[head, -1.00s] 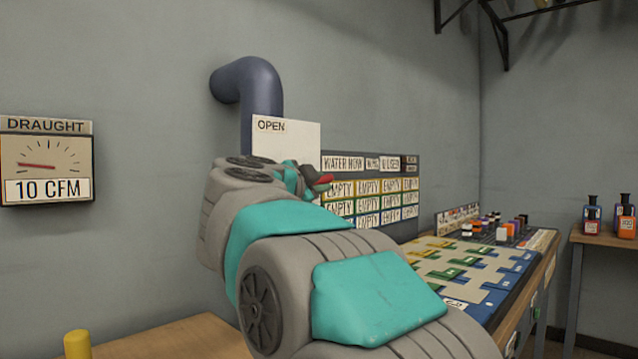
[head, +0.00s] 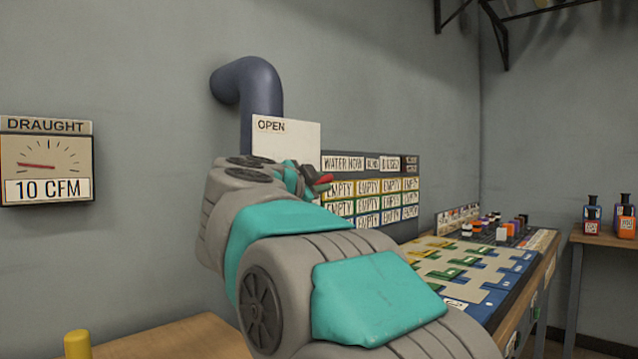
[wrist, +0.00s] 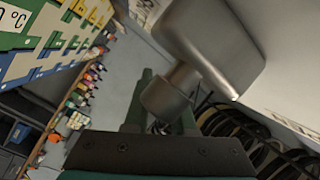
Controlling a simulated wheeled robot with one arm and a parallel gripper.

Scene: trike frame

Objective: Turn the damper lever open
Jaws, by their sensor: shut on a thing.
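In the head view a white plate marked OPEN (head: 286,140) stands in front of a dark blue duct pipe (head: 262,95). My arm reaches up to the plate's lower edge and hides what lies behind it. A small dark and red piece (head: 318,181) shows beyond my wrist; I cannot tell what it belongs to. In the wrist view my gripper (wrist: 160,122) is shut on the damper lever, a grey metal piece with a round stub (wrist: 168,97) and a broad block (wrist: 212,42). The draught gauge (head: 47,160) reads 10 CFM, its needle at the left.
A board with rows of EMPTY labels (head: 370,200) stands right of the plate. A bench with coloured blocks (head: 480,260) is at the right, and bottles (head: 592,215) stand on a shelf beyond. A yellow post (head: 77,345) rises at the bottom left.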

